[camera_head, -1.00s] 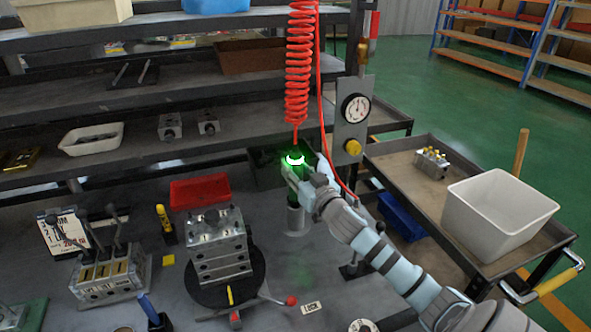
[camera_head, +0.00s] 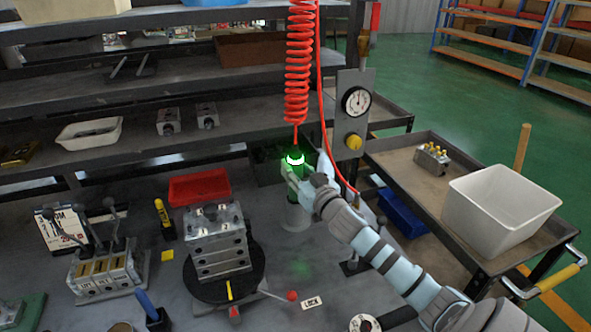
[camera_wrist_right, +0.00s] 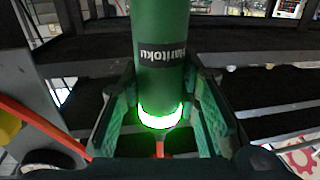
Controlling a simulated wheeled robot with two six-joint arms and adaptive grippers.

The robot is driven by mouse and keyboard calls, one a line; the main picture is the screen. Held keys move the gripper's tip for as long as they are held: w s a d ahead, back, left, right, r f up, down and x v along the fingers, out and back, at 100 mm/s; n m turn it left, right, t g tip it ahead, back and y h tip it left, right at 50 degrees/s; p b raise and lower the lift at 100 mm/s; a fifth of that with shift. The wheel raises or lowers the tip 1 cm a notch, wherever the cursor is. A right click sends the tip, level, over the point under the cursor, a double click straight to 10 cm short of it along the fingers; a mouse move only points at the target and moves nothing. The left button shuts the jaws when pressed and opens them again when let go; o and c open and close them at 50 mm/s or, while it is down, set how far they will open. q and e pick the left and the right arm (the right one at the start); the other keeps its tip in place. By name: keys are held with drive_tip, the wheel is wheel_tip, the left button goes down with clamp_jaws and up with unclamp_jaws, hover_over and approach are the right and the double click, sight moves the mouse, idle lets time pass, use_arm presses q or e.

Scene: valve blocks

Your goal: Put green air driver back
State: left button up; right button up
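The green air driver (camera_head: 294,178) stands upright at the back right of the bench, its bright green ring (camera_head: 294,160) at the top under the red coiled hose. Its lower end is at the grey cylindrical holder (camera_head: 297,215), apparently inside it. My right gripper (camera_head: 306,172) is around the driver's upper part, with fingers spread. In the right wrist view the green body (camera_wrist_right: 161,90), with upside-down lettering, stands between the two open fingers (camera_wrist_right: 160,118), which appear clear of it. My left gripper is not in view.
A pressure gauge panel (camera_head: 351,115) stands just right of the driver. The red coiled hose (camera_head: 299,60) hangs above it. A valve block (camera_head: 216,240) on a round turntable is to the left, near a red tray (camera_head: 199,187). A cart with a white bin (camera_head: 500,210) is at right.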

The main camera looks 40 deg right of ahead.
drive_tip(key=o, duration=0.5)
drive_tip(key=shift+r, duration=0.1)
drive_tip(key=shift+o, duration=0.2)
drive_tip(key=s+a, duration=0.2)
drive_tip(key=s, duration=0.9)
drive_tip(key=shift+s+a, duration=0.15)
drive_tip(key=shift+s, duration=0.25)
